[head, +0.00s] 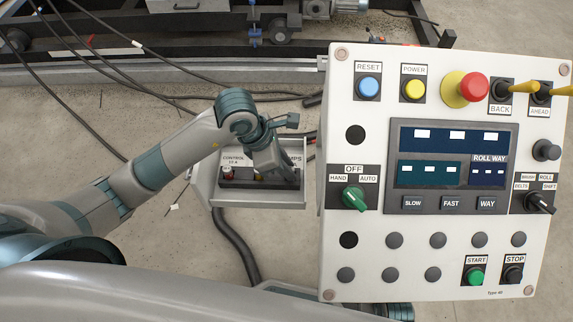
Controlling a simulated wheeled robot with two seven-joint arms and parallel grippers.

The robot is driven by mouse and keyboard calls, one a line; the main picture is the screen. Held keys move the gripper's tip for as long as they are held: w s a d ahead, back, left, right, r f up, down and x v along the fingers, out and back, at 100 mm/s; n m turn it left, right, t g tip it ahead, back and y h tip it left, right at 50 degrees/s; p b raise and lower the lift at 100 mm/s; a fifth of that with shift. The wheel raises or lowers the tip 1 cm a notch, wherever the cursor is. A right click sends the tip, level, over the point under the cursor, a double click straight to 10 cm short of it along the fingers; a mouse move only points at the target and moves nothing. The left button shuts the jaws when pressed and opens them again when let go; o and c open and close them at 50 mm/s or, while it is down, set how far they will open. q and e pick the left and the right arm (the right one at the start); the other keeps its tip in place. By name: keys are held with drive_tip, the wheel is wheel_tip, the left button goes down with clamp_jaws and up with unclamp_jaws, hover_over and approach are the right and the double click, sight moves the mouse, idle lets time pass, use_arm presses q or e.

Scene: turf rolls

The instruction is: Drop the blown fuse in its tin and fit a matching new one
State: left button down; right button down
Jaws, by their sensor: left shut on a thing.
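An open grey fuse box (207,193) sits left of the control panel. A label reading "CONTROL 10 A" (233,160) is on its back, and a second label is partly covered by my gripper. A dark fuse block (240,183) lies inside, with a small reddish-yellow part (229,174) at its left. My left gripper (285,174) reaches down into the right part of the box, at the block. It is shut on what seems to be a fuse, mostly hidden by the fingers. I cannot make out the tin or a new fuse.
The large white control panel (385,285) stands close on the right, with buttons, knobs and screens. A thick black cable (235,245) hangs below the fuse box. Dark machine frames (120,45) and loose cables lie behind on the concrete floor (60,125).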

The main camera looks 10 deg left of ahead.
use_arm(q)
drive_tip(key=shift+f, duration=0.1)
idle(0.3)
drive_tip(key=c, duration=1.6)
unclamp_jaws()
drive_tip(key=shift+c, duration=0.2)
use_arm(e)
drive_tip(key=shift+w+r, duration=0.1)
drive_tip(key=shift+r, duration=0.15)
use_arm(q)
drive_tip(key=shift+a+r, duration=0.1)
drive_tip(key=shift+r, duration=0.3)
drive_tip(key=v, duration=1.1)
use_arm(e)
drive_tip(key=shift+r, duration=0.3)
use_arm(q)
drive_tip(key=shift+a+r, duration=0.15)
